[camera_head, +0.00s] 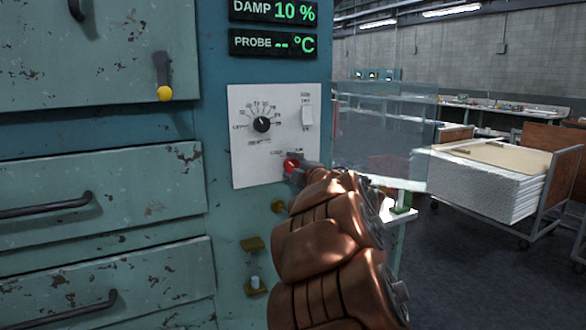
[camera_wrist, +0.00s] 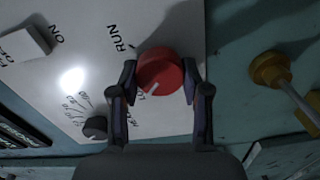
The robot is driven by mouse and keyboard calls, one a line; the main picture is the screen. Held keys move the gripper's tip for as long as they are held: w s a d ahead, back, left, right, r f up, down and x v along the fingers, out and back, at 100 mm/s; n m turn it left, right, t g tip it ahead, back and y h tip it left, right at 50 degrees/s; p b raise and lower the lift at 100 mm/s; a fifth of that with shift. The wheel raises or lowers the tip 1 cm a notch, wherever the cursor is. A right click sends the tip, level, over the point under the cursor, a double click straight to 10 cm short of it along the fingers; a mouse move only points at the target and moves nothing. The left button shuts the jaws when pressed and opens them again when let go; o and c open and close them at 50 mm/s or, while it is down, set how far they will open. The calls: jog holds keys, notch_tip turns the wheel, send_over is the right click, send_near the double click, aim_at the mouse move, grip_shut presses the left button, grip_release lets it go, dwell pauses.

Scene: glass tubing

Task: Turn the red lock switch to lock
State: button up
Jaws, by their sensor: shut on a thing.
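The red lock switch (camera_wrist: 160,72) is a round red knob on the white control panel (camera_head: 248,180). In the wrist view my gripper (camera_wrist: 160,88) has one finger on each side of the knob and is shut on it. The knob's white pointer mark faces the lower left of that view, towards a partly hidden label that starts "LO". The "RUN" label (camera_wrist: 118,38) stands clear at the upper left of the knob. In the head view the red knob (camera_head: 291,165) shows at the tip of my gripper, which partly covers it.
The panel also carries a black dial (camera_head: 262,124) and a white rocker switch (camera_head: 307,115). A yellow knob (camera_wrist: 270,68) on a stem juts out near my gripper. A clear pane (camera_head: 385,130) stands right of the panel. Green drawers (camera_head: 100,180) fill the left.

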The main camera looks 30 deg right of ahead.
jog(key=o, duration=1.1)
jog(key=shift+o, duration=0.2)
jog(key=shift+s, duration=0.1)
jog(key=s+a, duration=0.1)
jog(key=s, duration=1)
jog(key=shift+s, duration=0.4)
